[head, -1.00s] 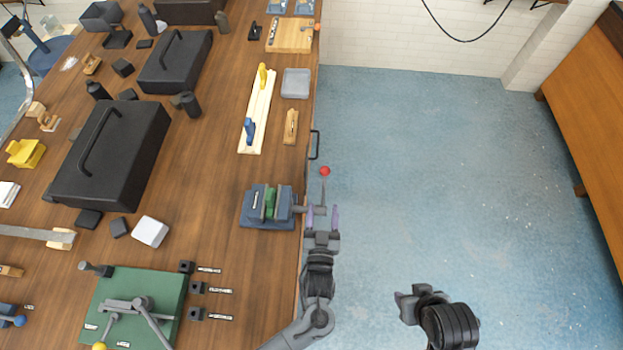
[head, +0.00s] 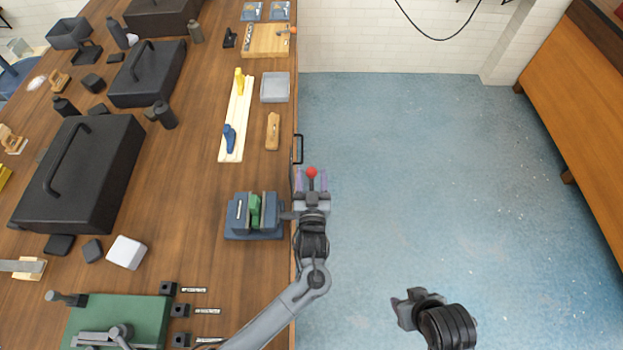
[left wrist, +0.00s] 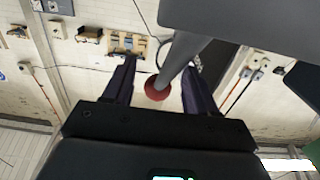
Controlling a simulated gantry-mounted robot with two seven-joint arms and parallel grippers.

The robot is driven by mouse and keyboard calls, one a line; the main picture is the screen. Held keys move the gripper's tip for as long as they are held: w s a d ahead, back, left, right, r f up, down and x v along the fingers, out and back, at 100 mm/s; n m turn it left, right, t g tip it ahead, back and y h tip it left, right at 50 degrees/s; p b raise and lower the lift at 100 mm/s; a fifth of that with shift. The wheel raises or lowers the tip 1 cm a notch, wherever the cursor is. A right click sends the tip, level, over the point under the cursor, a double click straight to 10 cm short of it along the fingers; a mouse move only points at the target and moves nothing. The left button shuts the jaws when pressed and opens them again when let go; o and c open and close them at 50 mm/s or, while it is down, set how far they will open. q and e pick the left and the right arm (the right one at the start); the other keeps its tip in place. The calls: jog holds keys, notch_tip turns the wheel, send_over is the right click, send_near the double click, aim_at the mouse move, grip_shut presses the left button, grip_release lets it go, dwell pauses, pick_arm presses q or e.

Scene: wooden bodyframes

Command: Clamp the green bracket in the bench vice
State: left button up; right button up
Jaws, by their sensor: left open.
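The bench vice (head: 238,232) is blue-grey and sits at the right edge of the wooden bench. The green bracket (head: 255,210) stands between its jaws; I cannot tell whether both jaws touch it. The vice handle ends in a red ball (head: 312,172), off the bench edge. My left gripper (head: 312,182) is open, its purple fingers on either side of the handle by the ball. In the left wrist view the red ball (left wrist: 157,88) and its grey bar show between the two fingers. My right gripper (head: 408,302) is over the floor at lower right; its fingers are unclear.
The wooden bench (head: 190,190) fills the left. A wooden block (head: 272,130), a grey tray (head: 275,87) and a long pale board (head: 236,125) lie beyond the vice. Black cases (head: 85,185) stand further left. The blue floor (head: 420,170) at right is clear.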

pick_arm(q)
grip_shut()
dwell(0.4)
